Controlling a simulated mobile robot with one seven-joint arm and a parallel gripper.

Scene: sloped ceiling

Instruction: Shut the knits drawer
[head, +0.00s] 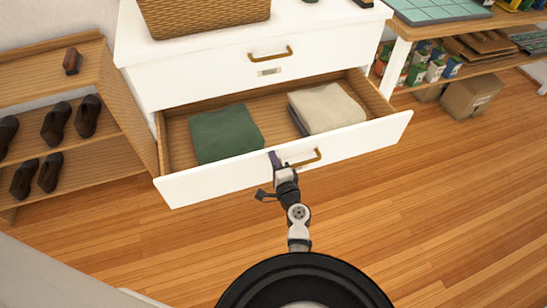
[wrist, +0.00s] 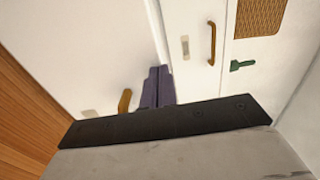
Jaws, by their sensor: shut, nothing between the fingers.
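The lower drawer of the white dresser stands open (head: 365,140), with a green folded knit (head: 226,134) at left and beige folded ones (head: 327,108) at right. Its white front also fills the left of the wrist view (wrist: 80,55). It has a brass handle (head: 305,159), which shows in the wrist view (wrist: 125,100) beside the fingers. My gripper (head: 275,158) is at the outer side of the drawer front, just left of the handle. Its purple fingers (wrist: 158,87) are shut and empty. I cannot tell whether they touch the front.
The upper drawer (head: 205,75) is shut. A wicker basket (head: 205,15) stands on the dresser top. A shoe rack (head: 75,130) stands close on the left, and a shelf with boxes (head: 470,45) on the right. The wooden floor (head: 430,210) at front right is clear.

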